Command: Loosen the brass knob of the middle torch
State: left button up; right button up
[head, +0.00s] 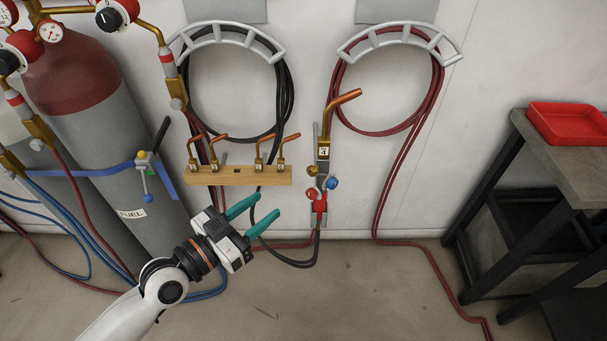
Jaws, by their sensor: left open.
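One torch (322,152) hangs upright on a wall holder in the middle of the head view, with a copper tip bent to the upper right. A small brass knob (312,170) sits on its left side, below the label. Below that are a blue knob (331,183) and a red knob (311,194) near the red hose fitting. My left gripper (268,206), with teal fingers, is open and empty. In the picture it is left of and below the brass knob, apart from the torch. My right gripper is not in view.
A wooden rack (270,176) with several copper tips is left of the torch. A fuel cylinder (105,135) stands at left. Black hose (291,95) and red hose (437,95) hang on wall hooks. A table with a red tray (571,122) is at right. Floor right of the torch is mostly clear.

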aim_at(310, 172)
pick_arm(q)
jog(key=p+x, duration=0.2)
jog(key=x, duration=0.8)
jog(key=shift+w+d+r, duration=0.1)
jog(key=shift+w+d, duration=0.15)
jog(key=shift+w+d+p, duration=0.3)
jog(key=shift+w+d, duration=0.1)
jog(key=shift+d, duration=0.05)
grip_shut()
